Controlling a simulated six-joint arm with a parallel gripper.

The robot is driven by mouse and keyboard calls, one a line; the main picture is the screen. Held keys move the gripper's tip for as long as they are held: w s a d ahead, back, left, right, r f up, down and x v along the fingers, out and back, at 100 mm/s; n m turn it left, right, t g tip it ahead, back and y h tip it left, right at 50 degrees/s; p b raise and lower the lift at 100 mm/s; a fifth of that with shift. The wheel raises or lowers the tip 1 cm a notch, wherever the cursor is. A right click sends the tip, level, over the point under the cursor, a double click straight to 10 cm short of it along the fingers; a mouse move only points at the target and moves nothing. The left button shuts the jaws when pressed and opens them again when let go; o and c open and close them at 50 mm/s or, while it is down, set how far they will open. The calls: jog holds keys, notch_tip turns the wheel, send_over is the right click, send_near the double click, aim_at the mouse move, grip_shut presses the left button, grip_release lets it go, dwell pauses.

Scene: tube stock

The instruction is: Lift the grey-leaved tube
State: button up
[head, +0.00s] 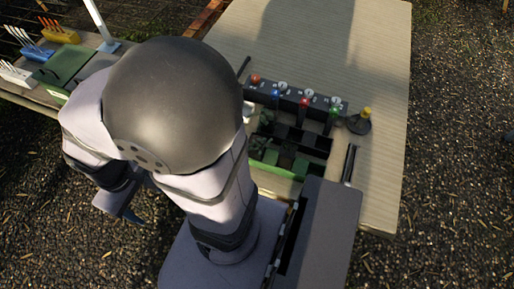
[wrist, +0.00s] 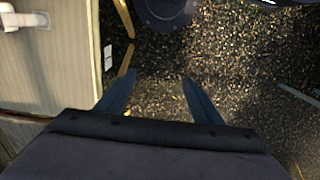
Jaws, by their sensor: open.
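My gripper (wrist: 160,92) is open and empty in the wrist view, its two dark fingers apart over gravel. In the head view my gripper (head: 122,207) hangs left of my arm, off the table. A green-edged tray (head: 283,172) with dark compartments stands right of my arm in the head view. Some compartments hold small leafy plants (head: 262,148), and others look dark and empty. I cannot tell which of them is the grey-leaved tube. My arm may hide part of the tray's left side.
At the far left are a green box (head: 66,66) and label holders (head: 61,33). The table (head: 330,45) is bare at the back.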

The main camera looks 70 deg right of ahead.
jog(key=m+p, duration=0.2)
jog(key=m, duration=1.5)
send_over(256, 138)
jog(key=f, duration=0.2)
jog(key=shift+s+a+f, duration=0.1)
jog(key=shift+a+f, duration=0.25)
jog(key=shift+d+m, duration=0.3)
jog(key=shift+m, duration=0.2)
jog(key=shift+f, duration=0.1)
